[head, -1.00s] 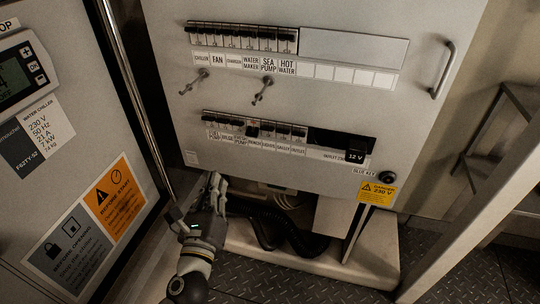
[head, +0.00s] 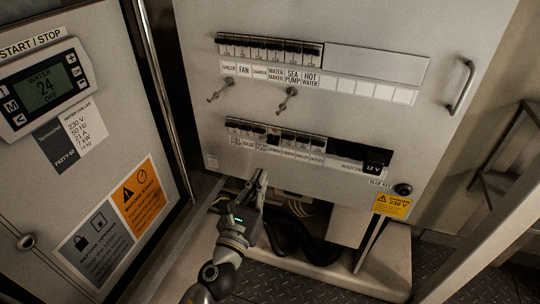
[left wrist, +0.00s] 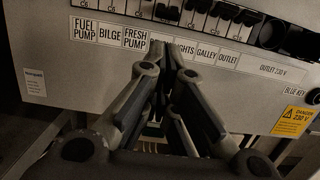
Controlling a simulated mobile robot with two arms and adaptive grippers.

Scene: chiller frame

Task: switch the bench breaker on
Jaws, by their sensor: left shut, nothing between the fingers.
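The lower breaker row (head: 290,142) runs across the grey panel, with labels below it. My left gripper (head: 259,175) is shut and empty, just below this row, fingertips toward the panel. In the left wrist view the fingertips (left wrist: 166,48) cover most of a label starting with B, between the fresh pump label (left wrist: 135,39) and the lights label. I cannot tell whether they touch the panel. My right gripper is out of view.
An upper breaker row (head: 270,48) and two toggle levers (head: 287,100) are above. Black hoses (head: 292,235) lie below the panel. The chiller cabinet (head: 100,130) is at the left.

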